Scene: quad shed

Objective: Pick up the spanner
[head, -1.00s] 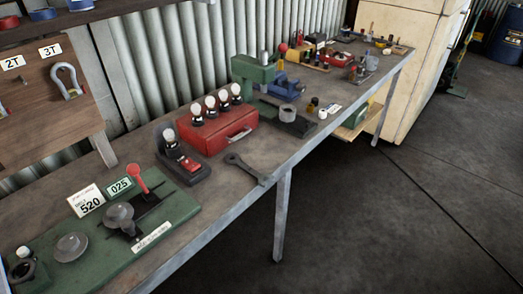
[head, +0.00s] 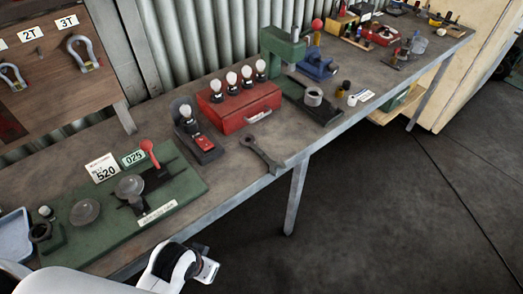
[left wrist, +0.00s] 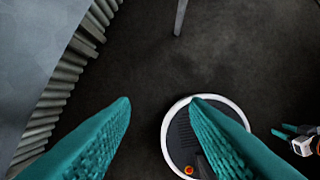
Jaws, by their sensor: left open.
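The spanner (head: 262,153) is a dark grey open-ended wrench lying flat on the workbench (head: 225,178), near its front edge, just in front of the red case (head: 238,108). My left arm comes in at the bottom left of the head view, in front of the bench and apart from the spanner; its fingers are not visible there. In the left wrist view my left gripper (left wrist: 160,103) has its two teal fingers wide apart with nothing between them, over the floor. Teal tips at that view's right edge look like my right gripper (left wrist: 284,131); its opening is unclear.
A black stand with a red part (head: 204,143) is left of the spanner. A green base plate (head: 185,185) with a red-knobbed lever lies further left. A green press (head: 283,47) and blue vise (head: 317,65) stand behind. Bare bench surrounds the spanner's near side.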

